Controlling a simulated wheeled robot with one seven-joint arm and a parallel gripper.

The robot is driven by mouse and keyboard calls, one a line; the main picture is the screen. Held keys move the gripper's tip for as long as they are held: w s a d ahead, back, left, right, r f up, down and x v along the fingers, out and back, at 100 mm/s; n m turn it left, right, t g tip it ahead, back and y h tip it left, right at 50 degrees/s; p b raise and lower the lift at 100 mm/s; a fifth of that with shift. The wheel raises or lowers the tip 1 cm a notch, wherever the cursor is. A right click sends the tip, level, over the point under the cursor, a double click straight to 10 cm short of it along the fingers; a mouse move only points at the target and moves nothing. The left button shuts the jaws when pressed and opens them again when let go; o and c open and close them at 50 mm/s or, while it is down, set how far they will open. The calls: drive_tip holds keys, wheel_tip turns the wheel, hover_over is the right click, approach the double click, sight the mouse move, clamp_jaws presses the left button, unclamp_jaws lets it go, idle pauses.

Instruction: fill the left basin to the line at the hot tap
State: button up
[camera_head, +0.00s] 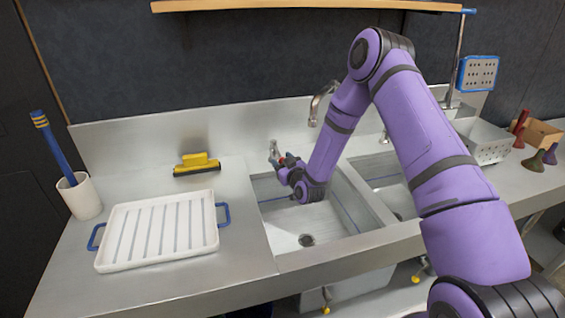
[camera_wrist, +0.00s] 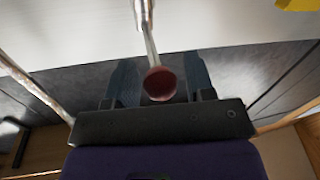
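The left basin (camera_head: 330,222) is a steel sink with a dark drain in its floor and a blue line (camera_head: 275,198) on its wall. I can see no water in it. The hot tap's red knob (camera_wrist: 160,83) sits at the end of a thin metal stem in the wrist view. My gripper (camera_wrist: 161,80) has one dark finger on each side of the knob, with narrow gaps showing, so it looks open around it. In the head view my gripper (camera_head: 283,166) is over the basin's back edge, partly hiding the tap (camera_head: 274,150).
A curved spout (camera_head: 320,100) rises behind the basin, close to my forearm. The right basin (camera_head: 390,185) lies beyond a divider. A white ribbed tray (camera_head: 112,222), a yellow squeegee (camera_head: 197,160) and a white cup (camera_head: 80,198) with a blue-handled tool stand left.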

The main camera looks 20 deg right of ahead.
clamp_jaws()
drive_tip(key=w+a+m+h, duration=0.1)
drive_tip(key=a+m+h, duration=0.5)
drive_tip(key=h, duration=0.3)
drive_tip(key=shift+w+a+g+h, duration=0.2)
drive_tip(key=shift+w+g+h, duration=0.1)
drive_tip(key=shift+w, duration=0.1)
drive_tip(key=shift+o, duration=1.3)
unclamp_jaws()
drive_tip(key=s+r, duration=0.2)
drive_tip(key=s, duration=0.6)
drive_tip(key=s+d+r, duration=0.1)
drive_tip(key=s+r, duration=0.2)
drive_tip(key=s, duration=0.5)
